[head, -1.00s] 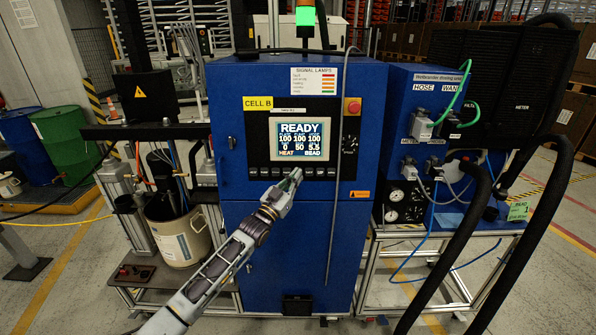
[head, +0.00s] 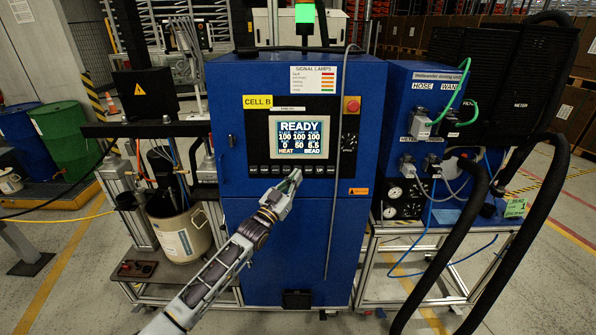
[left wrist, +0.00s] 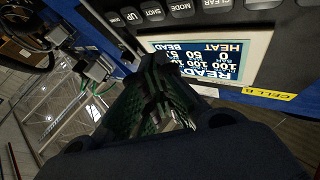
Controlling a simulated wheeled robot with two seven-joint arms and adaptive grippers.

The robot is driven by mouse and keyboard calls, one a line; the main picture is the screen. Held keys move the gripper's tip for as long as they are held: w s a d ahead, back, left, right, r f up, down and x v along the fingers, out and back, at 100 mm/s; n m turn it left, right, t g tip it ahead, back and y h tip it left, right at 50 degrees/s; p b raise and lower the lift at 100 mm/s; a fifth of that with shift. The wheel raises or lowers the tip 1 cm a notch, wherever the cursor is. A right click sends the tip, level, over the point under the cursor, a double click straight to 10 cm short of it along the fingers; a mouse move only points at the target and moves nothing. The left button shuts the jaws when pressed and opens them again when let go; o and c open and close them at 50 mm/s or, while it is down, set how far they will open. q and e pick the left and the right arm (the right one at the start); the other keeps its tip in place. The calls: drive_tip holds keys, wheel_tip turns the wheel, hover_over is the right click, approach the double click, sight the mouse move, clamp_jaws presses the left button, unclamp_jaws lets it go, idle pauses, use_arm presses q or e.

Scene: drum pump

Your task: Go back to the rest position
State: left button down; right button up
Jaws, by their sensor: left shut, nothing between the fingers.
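My left gripper (head: 290,181) is shut and empty. It is in front of the blue cabinet (head: 280,240), just below the row of dark buttons under the screen. In the left wrist view its fingers (left wrist: 158,72) are together, near the lower edge of the upside-down screen (left wrist: 195,58) and the buttons. I cannot tell whether the fingertips touch the panel. The screen (head: 300,137) reads READY, with HEAT and BEAD along its bottom line. My right gripper is not in view.
A green lamp (head: 305,14) is lit on top of the cabinet. A red button (head: 352,105) is right of the screen. Thick black hoses (head: 520,225) hang at the right. A pail (head: 180,232) stands in a frame at the left. The floor at the lower left is open.

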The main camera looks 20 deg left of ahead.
use_arm(q)
drive_tip(key=s+a+f+n+g+y, duration=0.1)
drive_tip(key=s+a+f+g+y, duration=0.1)
drive_tip(key=f, duration=1)
drive_tip(key=s+a+f+g+y, duration=0.1)
drive_tip(key=s+f+g, duration=0.1)
drive_tip(key=f, duration=1)
drive_tip(key=s+a+f+n+g+y, duration=0.1)
drive_tip(key=s+a+f+g+y, duration=0.15)
drive_tip(key=f, duration=0.95)
drive_tip(key=s+f+g, duration=0.3)
drive_tip(key=s+f, duration=0.5)
drive_tip(key=f, duration=0.4)
drive_tip(key=s+f+g+y, duration=0.1)
drive_tip(key=s+f+g, duration=0.4)
drive_tip(key=s+f, duration=1.45)
drive_tip(key=s+f+g, duration=0.2)
drive_tip(key=s+f, duration=0.2)
drive_tip(key=s, duration=1.1)
drive_tip(key=s+f+g, duration=0.3)
drive_tip(key=s, duration=1.2)
drive_tip(key=shift+d+f+n+y, duration=0.25)
drive_tip(key=shift+f+n+y, duration=0.05)
drive_tip(key=shift+f+y, duration=0.1)
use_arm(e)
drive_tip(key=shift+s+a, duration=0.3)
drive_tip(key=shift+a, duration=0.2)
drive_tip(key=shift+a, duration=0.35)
